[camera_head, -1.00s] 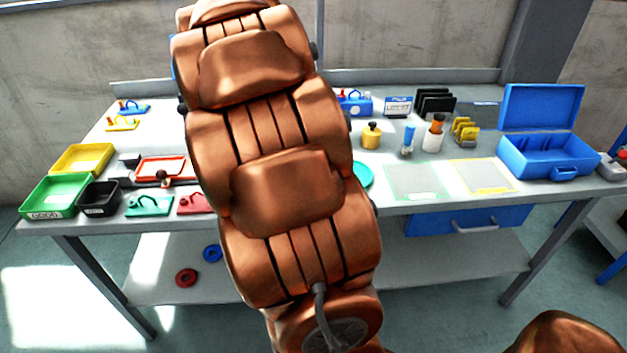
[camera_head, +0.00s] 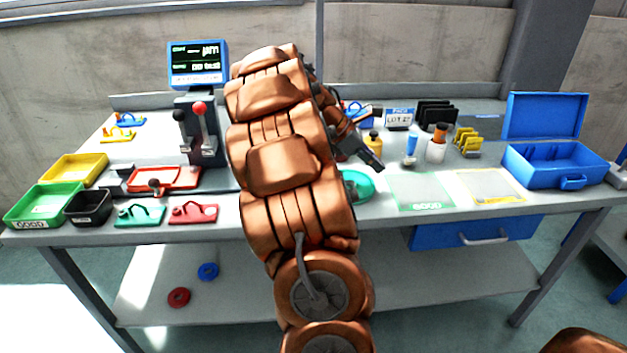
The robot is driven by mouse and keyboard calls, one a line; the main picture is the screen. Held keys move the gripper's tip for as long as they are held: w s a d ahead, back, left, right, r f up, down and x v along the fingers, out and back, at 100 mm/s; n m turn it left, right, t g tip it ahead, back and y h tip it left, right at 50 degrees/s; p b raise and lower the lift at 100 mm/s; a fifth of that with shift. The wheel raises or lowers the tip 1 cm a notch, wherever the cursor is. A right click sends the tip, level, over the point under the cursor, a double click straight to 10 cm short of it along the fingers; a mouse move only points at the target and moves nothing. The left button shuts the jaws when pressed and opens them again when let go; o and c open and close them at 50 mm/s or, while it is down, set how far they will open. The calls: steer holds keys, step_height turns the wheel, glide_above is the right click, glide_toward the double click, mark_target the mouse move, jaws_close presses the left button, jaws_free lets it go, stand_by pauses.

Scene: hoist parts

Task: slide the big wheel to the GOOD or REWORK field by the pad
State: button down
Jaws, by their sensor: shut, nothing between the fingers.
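The big wheel, a teal disc (camera_head: 362,190), lies on the bench top, partly hidden behind my arm. To its right is the green-outlined field marked GOOD (camera_head: 425,191). Right of that is a yellow-outlined field (camera_head: 491,186), whose lettering I cannot read. Both fields look empty. My gripper (camera_head: 376,164) is shut and empty, with its dark fingertips above the far right side of the wheel. I cannot tell whether they touch it. No pad can be clearly made out.
An open blue case (camera_head: 545,165) is at the right. Trays and a lever unit with a screen (camera_head: 198,63) are at the left.

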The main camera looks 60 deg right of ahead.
steer(key=w+a, duration=0.2)
steer(key=w, duration=0.2)
steer(key=w+a, duration=0.3)
steer(key=w, duration=0.2)
steer(key=w+a, duration=0.3)
steer(key=w, duration=0.1)
steer(key=shift+w+b, duration=0.2)
steer(key=shift+b, duration=0.2)
steer(key=shift+w+a+f, duration=0.2)
step_height(320, 180, down, 5)
steer(key=shift+r+b, duration=0.1)
steer(key=shift+b, duration=0.2)
steer(key=shift+s+d+r, duration=0.1)
steer(key=shift+s+d, duration=0.15)
steer(key=shift+s, duration=0.25)
